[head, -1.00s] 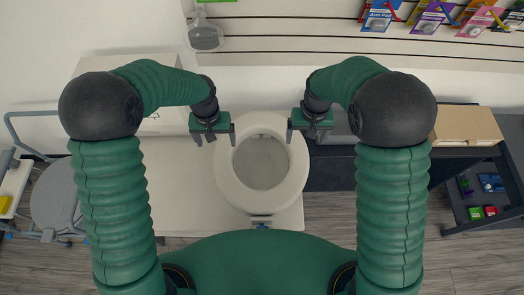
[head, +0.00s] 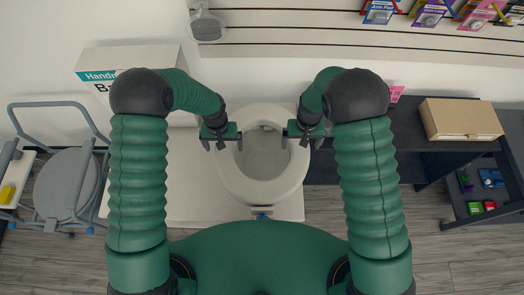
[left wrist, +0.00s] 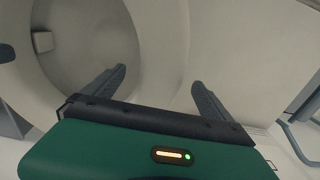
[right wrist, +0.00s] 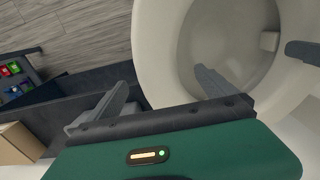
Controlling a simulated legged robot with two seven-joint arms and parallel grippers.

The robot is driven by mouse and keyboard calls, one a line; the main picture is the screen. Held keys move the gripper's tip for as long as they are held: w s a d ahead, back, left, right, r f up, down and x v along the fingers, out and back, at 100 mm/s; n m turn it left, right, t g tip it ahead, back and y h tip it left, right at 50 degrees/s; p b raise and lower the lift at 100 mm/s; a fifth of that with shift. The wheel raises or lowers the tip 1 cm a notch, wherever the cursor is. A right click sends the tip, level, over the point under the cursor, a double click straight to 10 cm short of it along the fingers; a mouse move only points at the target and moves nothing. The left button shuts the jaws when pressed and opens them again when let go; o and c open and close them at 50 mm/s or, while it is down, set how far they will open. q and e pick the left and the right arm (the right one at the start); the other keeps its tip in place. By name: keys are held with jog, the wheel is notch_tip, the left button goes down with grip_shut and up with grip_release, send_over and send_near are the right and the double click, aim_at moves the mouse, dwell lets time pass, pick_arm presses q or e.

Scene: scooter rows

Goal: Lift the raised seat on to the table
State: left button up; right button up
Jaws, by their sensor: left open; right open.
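The raised seat (head: 262,198) is a white ring with a deep open bowl, at the middle of the head view. It also shows in the left wrist view (left wrist: 158,50) and the right wrist view (right wrist: 157,50). My left gripper (head: 222,144) is open at the seat's left rim, one finger over the opening and one outside. My right gripper (head: 302,142) is open at the right rim in the same way. The rim shows between both finger pairs. I cannot tell whether the fingers touch it. The seat's underside is hidden.
A white surface (head: 190,195) lies left of and under the seat. A dark table (head: 400,135) extends right, with a cardboard box (head: 460,120) on it. A grey commode chair (head: 68,185) stands at the left. A slatted wall (head: 300,35) with hanging packs is at the back.

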aim_at(300, 148)
pick_arm(q)
notch_tip(300, 148, down, 6)
jog(key=shift+w+d+f, duration=0.1)
jog(key=shift+f, duration=0.15)
pick_arm(e)
notch_tip(300, 148, down, 7)
jog(key=shift+w+r, duration=0.1)
jog(key=shift+r, duration=0.1)
pick_arm(q)
jog(key=shift+c, duration=0.7)
pick_arm(e)
jog(key=shift+c, duration=0.7)
pick_arm(q)
grip_shut()
pick_arm(e)
grip_shut()
pick_arm(q)
jog(key=shift+r, duration=0.1)
pick_arm(e)
jog(key=shift+r, duration=0.1)
